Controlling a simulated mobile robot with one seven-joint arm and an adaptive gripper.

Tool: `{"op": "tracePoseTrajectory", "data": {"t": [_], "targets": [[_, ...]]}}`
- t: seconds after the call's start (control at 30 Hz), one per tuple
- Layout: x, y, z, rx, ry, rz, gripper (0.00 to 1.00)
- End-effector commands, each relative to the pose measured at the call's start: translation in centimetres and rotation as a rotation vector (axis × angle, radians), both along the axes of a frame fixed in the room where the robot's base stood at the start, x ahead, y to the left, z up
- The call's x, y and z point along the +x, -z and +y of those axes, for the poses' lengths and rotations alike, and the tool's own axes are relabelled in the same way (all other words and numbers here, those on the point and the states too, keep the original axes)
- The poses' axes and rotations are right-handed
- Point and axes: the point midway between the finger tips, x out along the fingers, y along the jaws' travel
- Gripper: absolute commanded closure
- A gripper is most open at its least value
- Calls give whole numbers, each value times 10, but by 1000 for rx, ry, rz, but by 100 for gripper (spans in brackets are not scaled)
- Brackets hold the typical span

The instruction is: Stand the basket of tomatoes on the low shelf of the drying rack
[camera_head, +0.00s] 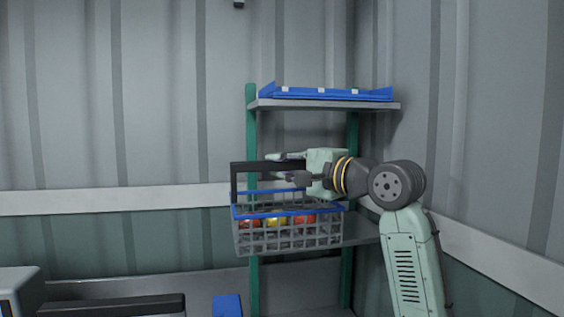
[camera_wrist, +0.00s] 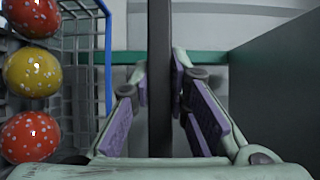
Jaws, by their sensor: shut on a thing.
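The grey lattice basket (camera_head: 290,242) with a blue rim hangs level from its dark handle (camera_head: 233,180) in the head view. Red and yellow tomatoes (camera_head: 276,221) lie inside; three tomatoes (camera_wrist: 32,74) also show in the wrist view. My gripper (camera_head: 284,167) is shut on the handle (camera_wrist: 160,80), whose dark bar runs between the purple finger pads in the wrist view. The drying rack (camera_head: 252,285) has green posts. Its low shelf (camera_head: 360,229) is partly hidden behind the basket. I cannot tell whether the basket touches it.
The rack's upper shelf (camera_head: 330,105) carries a blue tray (camera_head: 330,94), just above my gripper. Corrugated walls (camera_head: 150,100) meet in a corner close behind and to the right. A blue object (camera_head: 227,305) and a dark bar (camera_head: 115,303) show at the bottom left.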

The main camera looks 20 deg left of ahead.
Motion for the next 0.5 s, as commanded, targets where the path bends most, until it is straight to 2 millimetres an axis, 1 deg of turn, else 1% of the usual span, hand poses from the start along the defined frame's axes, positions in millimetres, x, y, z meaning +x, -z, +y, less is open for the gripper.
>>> {"op": "tracePoseTrajectory", "data": {"t": [0.27,0.37,0.4,0.5], "targets": [[-1,0,0,3,-1,-3,100],[-1,3,0,3,-1,-3,100],[-1,4,0,1,-1,-1,82],[-1,4,0,1,-1,-1,76]]}}
